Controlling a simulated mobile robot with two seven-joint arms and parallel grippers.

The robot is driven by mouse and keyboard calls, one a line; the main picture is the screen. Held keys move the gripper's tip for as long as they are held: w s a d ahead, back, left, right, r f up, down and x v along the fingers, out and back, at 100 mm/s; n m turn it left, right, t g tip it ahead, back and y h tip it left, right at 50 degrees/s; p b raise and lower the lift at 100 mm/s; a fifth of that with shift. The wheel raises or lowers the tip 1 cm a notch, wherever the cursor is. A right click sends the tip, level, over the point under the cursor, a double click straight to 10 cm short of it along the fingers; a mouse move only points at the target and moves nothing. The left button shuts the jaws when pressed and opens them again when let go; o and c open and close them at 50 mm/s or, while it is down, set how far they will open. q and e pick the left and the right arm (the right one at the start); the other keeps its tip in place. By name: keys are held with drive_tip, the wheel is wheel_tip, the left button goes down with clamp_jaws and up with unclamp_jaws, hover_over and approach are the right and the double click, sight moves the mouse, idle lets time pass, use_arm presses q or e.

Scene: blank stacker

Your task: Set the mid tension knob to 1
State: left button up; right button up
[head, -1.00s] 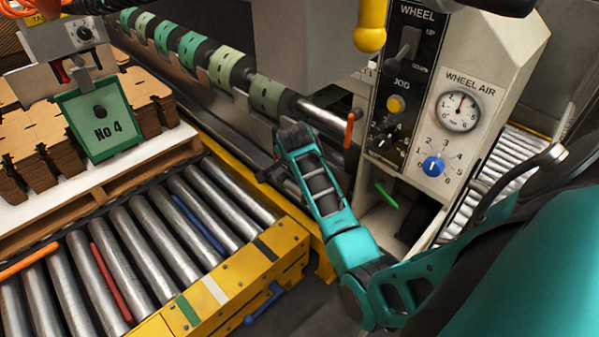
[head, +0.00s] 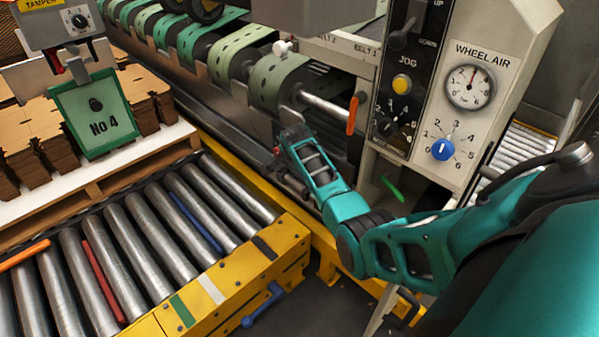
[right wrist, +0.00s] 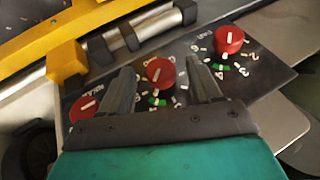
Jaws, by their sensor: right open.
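The right wrist view shows three red knobs with white pointer lines on a dark panel (right wrist: 265,78). The middle red knob (right wrist: 160,72) lies between the two fingers of my right gripper (right wrist: 161,84), which is open. The fingers are apart on either side of it; contact cannot be told. Its pointer slants, and its numbers are partly hidden and too small to read surely. Another red knob (right wrist: 229,40) is at upper right, and a third (right wrist: 84,107) at lower left. In the head view my right arm reaches to the machine's side, and these knobs are hidden. My left gripper is out of view.
A yellow block (right wrist: 67,62) and metal rod (right wrist: 140,30) lie close beyond the knobs. A roller conveyor (head: 140,235) is at left.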

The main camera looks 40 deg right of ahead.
drive_tip(key=shift+w+d+f, duration=0.15)
drive_tip(key=shift+f, duration=0.15)
drive_tip(key=c, duration=1)
drive_tip(key=shift+c, duration=0.2)
